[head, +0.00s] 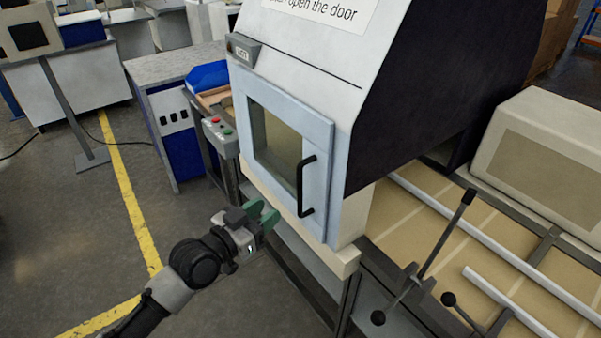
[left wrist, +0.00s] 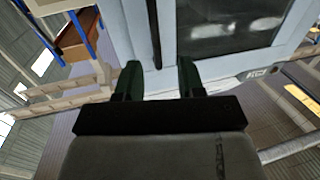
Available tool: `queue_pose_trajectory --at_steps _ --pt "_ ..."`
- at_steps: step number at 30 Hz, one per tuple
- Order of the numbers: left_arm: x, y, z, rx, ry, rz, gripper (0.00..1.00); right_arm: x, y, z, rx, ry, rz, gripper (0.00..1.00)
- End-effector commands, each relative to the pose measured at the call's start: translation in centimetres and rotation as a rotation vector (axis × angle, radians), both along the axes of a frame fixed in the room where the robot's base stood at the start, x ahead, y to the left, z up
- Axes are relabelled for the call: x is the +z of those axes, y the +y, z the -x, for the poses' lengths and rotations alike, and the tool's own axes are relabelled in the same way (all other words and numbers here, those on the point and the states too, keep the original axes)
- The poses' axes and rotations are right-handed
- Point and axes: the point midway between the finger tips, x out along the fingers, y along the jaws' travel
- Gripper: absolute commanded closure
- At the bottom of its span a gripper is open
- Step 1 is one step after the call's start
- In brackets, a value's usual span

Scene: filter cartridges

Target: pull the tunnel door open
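The tunnel door (head: 318,135) is a pale blue framed panel with a window, and it looks shut in the front of the white and black tunnel (head: 300,45). Its black bar handle (head: 302,187) stands upright on the door's right side. My left gripper (head: 264,214) has green fingers and is open and empty, to the left of and a little below the handle in the head view. In the left wrist view the fingers (left wrist: 159,78) are apart, with the dark handle (left wrist: 153,30) beyond them and lined up between their tips. My right gripper is not in view.
A control box with buttons (head: 220,135) stands left of the door. A lever with a black knob (head: 440,240) rises at the lower right beside the conveyor (head: 420,215). A cream ledge (head: 335,258) runs under the door.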

Motion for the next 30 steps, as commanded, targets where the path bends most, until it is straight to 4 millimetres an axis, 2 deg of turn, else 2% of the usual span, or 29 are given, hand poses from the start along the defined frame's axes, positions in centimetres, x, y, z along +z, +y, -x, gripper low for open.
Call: queue_pose_trajectory --at_steps 1,3,8,18,24,30 --pt "0.9 -0.4 0.1 -0.013 -0.01 0.004 0.61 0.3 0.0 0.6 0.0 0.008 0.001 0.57" --pt "1.4 -0.8 -0.1 -0.019 -0.017 0.009 0.61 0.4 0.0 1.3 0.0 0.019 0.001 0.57" --pt "1.5 -2.5 -1.9 -0.019 -0.015 0.01 0.61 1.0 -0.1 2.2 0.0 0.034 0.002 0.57" --pt "1.3 -6.5 -6.4 -0.017 -0.016 0.008 0.61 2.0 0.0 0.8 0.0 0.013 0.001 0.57" --pt "1.2 -7.5 -7.5 -0.017 -0.017 0.007 0.61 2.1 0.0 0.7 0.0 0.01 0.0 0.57" --pt "1.1 -7.7 -7.6 -0.016 -0.016 0.006 0.61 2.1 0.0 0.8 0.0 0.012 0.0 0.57"
